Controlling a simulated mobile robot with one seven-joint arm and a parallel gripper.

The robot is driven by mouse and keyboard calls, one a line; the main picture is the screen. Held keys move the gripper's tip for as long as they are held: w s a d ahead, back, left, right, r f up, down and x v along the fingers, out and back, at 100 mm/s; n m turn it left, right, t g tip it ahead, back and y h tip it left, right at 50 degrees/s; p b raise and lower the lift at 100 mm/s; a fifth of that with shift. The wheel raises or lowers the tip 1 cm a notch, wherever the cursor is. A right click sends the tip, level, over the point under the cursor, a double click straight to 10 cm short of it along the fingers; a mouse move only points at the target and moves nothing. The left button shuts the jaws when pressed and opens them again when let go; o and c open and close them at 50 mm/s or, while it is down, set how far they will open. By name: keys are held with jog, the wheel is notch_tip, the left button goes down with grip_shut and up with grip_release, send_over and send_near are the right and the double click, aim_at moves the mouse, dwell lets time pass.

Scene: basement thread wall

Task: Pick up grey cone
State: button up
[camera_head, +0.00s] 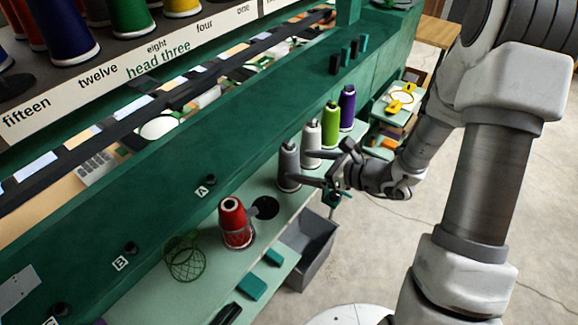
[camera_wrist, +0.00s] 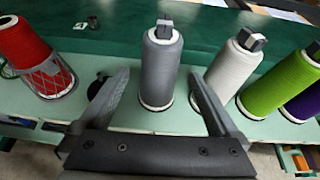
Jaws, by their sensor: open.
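The grey cone (camera_head: 289,167) of thread stands upright on the green shelf in the head view, leftmost of a row of cones. In the wrist view the grey cone (camera_wrist: 161,68) stands upright just ahead, between the two finger directions. My gripper (camera_head: 322,168) is open, with its fingers pointing at the grey cone. The wrist view shows both fingers of my gripper (camera_wrist: 158,105) spread apart, with nothing held between them. From the pictures I cannot tell whether a finger touches the cone.
A white cone (camera_wrist: 232,68) stands close right of the grey one, then a green cone (camera_head: 330,124) and a purple cone (camera_head: 347,107). A red cone (camera_head: 235,222) stands at left beside a wire basket (camera_head: 185,262). A grey bin (camera_head: 308,245) sits below the shelf (camera_head: 215,283).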

jog(key=p+x, duration=0.1)
jog(key=x, duration=0.7)
jog(key=shift+a, duration=0.1)
grip_shut()
dwell(0.4)
